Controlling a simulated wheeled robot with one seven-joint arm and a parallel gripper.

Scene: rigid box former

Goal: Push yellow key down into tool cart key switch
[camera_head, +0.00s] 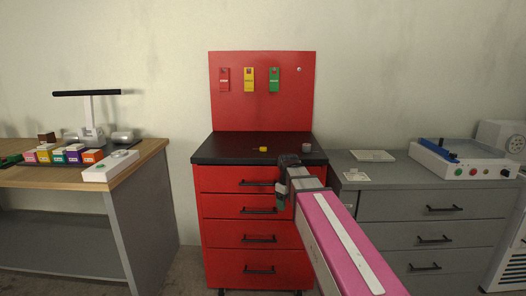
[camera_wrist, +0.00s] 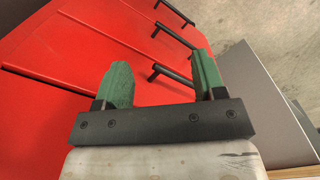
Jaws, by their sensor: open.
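A small yellow key (camera_head: 263,149) lies or stands on the black top of the red tool cart (camera_head: 252,184); at this size I cannot tell how it sits. A small dark round part (camera_head: 306,147) is on the cart top at the right, perhaps the key switch. My gripper (camera_head: 280,196) is in front of the cart's upper drawers, below the top and apart from the key. In the wrist view its two green fingers (camera_wrist: 160,82) are spread with nothing between them. The red drawer fronts lie beyond them. The key does not show in the wrist view.
The cart's red back panel (camera_head: 262,118) carries red, yellow and green tags. A wooden-topped bench (camera_head: 148,160) with coloured boxes stands at the left. A grey cabinet (camera_head: 400,178) with a white control box (camera_head: 462,160) stands at the right. Black drawer handles (camera_head: 258,240) stick out in front.

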